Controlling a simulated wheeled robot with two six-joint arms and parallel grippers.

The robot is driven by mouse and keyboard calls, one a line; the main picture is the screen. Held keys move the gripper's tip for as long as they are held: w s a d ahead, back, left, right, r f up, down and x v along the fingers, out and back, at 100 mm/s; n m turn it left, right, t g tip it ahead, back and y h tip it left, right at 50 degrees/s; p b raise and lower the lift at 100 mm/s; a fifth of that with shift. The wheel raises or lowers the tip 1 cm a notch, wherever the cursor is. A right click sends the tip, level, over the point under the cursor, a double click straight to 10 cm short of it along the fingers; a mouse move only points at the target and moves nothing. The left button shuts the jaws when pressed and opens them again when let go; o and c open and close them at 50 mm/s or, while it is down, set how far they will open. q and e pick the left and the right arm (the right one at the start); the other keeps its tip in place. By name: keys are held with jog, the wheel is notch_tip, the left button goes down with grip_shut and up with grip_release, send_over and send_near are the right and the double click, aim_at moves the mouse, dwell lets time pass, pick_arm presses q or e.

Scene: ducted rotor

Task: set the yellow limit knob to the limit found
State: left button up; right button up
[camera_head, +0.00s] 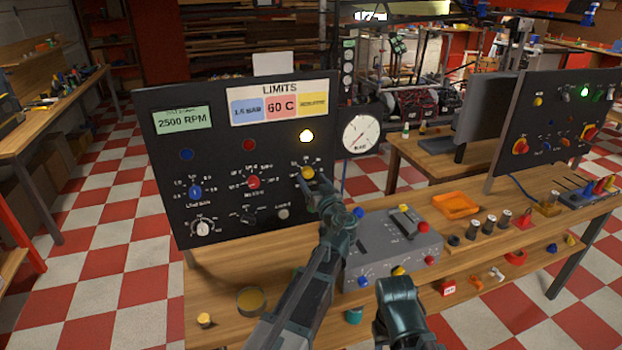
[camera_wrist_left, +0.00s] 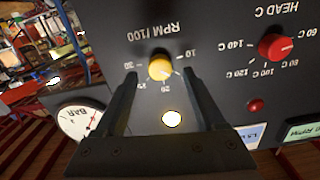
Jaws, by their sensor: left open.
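The yellow limit knob (camera_head: 307,172) is on the black panel (camera_head: 165,165), below a lit yellow lamp (camera_head: 306,136). In the left wrist view the knob (camera_wrist_left: 160,67) appears upside down under "RPM /100", with marks from 10 to 30. Its exact pointer setting is unclear. My left gripper (camera_head: 312,187) is at the knob. In the left wrist view its open fingers (camera_wrist_left: 160,74) are on either side of the knob; contact cannot be told. The limits card (camera_head: 281,102) shows 1.5 BAR and 60 C; its yellow field is unreadable. The green display (camera_head: 181,121) reads 2500 RPM.
A red knob (camera_head: 253,182) and a blue knob (camera_head: 195,192) are left of the yellow one. A round BAR gauge (camera_head: 361,132) stands at the panel's right edge. A grey control box (camera_head: 425,247) is on the bench, near my arms.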

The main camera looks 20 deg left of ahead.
pick_arm(q)
jog(key=shift+x, duration=0.95)
grip_shut()
